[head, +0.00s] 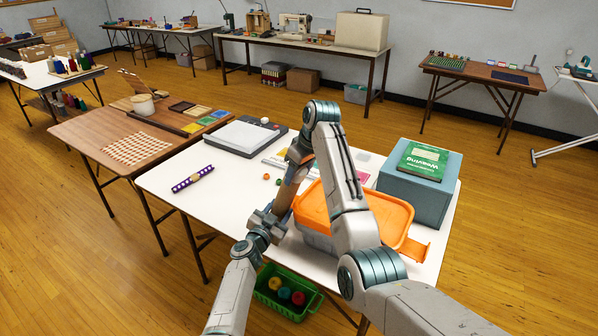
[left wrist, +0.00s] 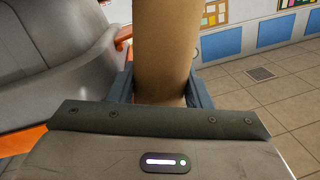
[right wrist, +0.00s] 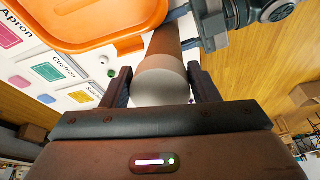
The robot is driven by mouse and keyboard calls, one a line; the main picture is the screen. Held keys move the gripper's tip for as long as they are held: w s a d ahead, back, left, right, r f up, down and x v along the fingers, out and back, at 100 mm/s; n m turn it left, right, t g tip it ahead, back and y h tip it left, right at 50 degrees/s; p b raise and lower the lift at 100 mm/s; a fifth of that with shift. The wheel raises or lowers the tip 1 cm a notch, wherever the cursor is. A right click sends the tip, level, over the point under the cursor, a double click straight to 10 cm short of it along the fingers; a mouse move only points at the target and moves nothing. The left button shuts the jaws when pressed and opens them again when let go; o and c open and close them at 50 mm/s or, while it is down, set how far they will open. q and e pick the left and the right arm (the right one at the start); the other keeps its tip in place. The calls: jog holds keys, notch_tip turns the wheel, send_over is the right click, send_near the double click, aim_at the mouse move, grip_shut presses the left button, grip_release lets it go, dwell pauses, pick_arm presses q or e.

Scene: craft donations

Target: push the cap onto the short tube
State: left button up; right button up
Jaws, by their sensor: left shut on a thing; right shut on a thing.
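A brown cardboard tube (head: 287,192) stands tilted above the white table. My left gripper (head: 266,222) is shut on its lower part; the tube also fills the middle of the left wrist view (left wrist: 165,50). My right gripper (right wrist: 164,85) is shut on a whitish round cap (right wrist: 160,88). In the right wrist view the cap is in line with the tube (right wrist: 166,42), at its end. I cannot tell how far the cap sits on the tube. In the head view the cap is hidden by my right gripper and arm.
Beside the tube is a bin with an orange lid (head: 395,212). A blue-grey box (head: 425,194) with a green book (head: 423,160) stands at the right. A purple spotted tube (head: 192,179) lies at the left. A green crate (head: 272,299) is below the table edge.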

jog(key=shift+x, duration=0.9)
jog(key=shift+a+f, duration=0.2)
jog(key=shift+f, duration=0.4)
jog(key=o, duration=1.5)
jog(key=v, duration=1.2)
jog(key=shift+w, duration=0.15)
